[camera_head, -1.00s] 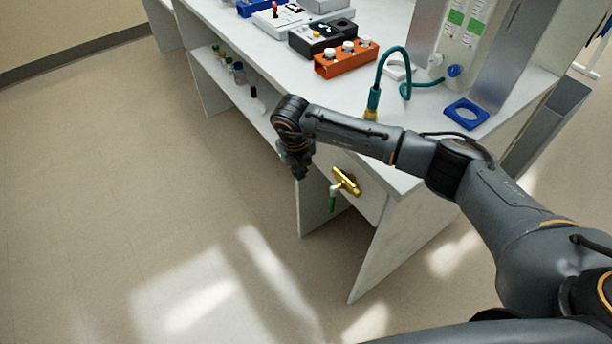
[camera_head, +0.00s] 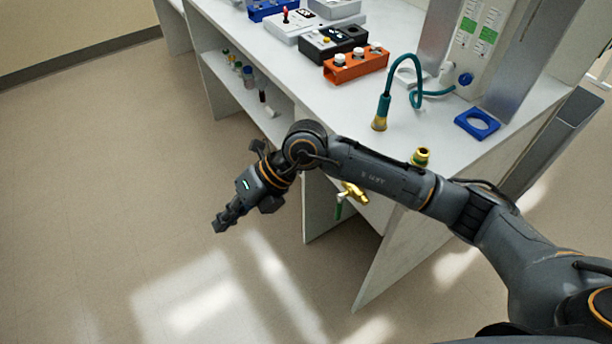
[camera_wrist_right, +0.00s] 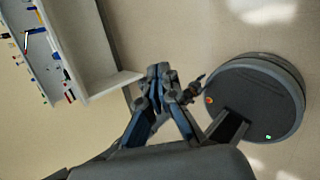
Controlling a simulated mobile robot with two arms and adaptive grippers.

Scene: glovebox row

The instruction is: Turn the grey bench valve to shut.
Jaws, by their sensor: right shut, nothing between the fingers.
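The lever hangs down. My left gripper is not in view.
Small bottles (camera_head: 246,75) stand on the shelf below. The floor at left is clear.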

